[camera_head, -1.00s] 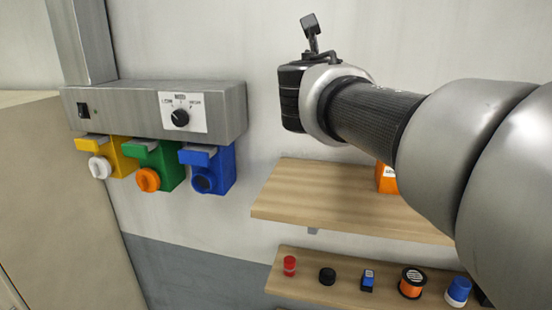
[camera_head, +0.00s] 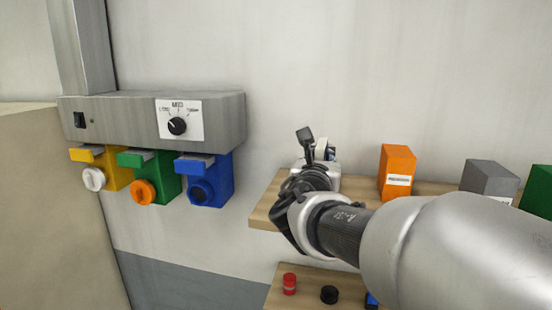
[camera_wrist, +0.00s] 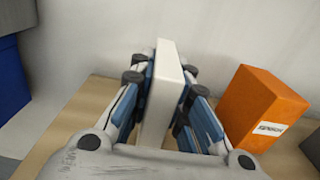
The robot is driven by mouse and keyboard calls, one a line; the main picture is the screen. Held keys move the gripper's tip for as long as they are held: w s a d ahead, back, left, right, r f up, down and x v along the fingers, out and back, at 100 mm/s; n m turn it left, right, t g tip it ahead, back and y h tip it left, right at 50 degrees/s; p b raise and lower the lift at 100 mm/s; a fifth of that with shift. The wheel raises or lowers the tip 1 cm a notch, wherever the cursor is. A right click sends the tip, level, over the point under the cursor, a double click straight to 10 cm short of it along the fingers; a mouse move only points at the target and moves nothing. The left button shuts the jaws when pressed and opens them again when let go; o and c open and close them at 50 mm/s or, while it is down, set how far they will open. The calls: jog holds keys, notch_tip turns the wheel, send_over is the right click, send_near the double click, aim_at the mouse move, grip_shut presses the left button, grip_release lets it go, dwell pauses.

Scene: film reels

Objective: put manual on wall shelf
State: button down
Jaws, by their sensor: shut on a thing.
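My gripper (camera_wrist: 158,92) is shut on a white, slab-like manual (camera_wrist: 162,85), which stands upright between the blue-padded fingers in the wrist view. In the head view my gripper (camera_head: 322,165) is over the left end of the upper wooden wall shelf (camera_head: 268,203), and the manual is mostly hidden behind my wrist. The shelf's wooden top also shows in the wrist view (camera_wrist: 65,130), beneath the fingers. I cannot tell whether the manual's lower edge touches the shelf.
An orange box (camera_head: 396,172) stands on the shelf to the right of my gripper, with a gap between. A grey box (camera_head: 488,180) and a green box (camera_head: 538,190) stand further right. A lower shelf holds a red item (camera_head: 289,283) and a black one (camera_head: 329,294). A dispenser unit (camera_head: 150,120) hangs left.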

jog(key=c, duration=2)
grip_release()
jog(key=shift+f, duration=0.1)
jog(key=o, duration=0.5)
jog(key=shift+c, duration=0.2)
jog(key=shift+r, duration=0.2)
jog(key=b+v, duration=0.1)
jog(key=v, duration=1.1)
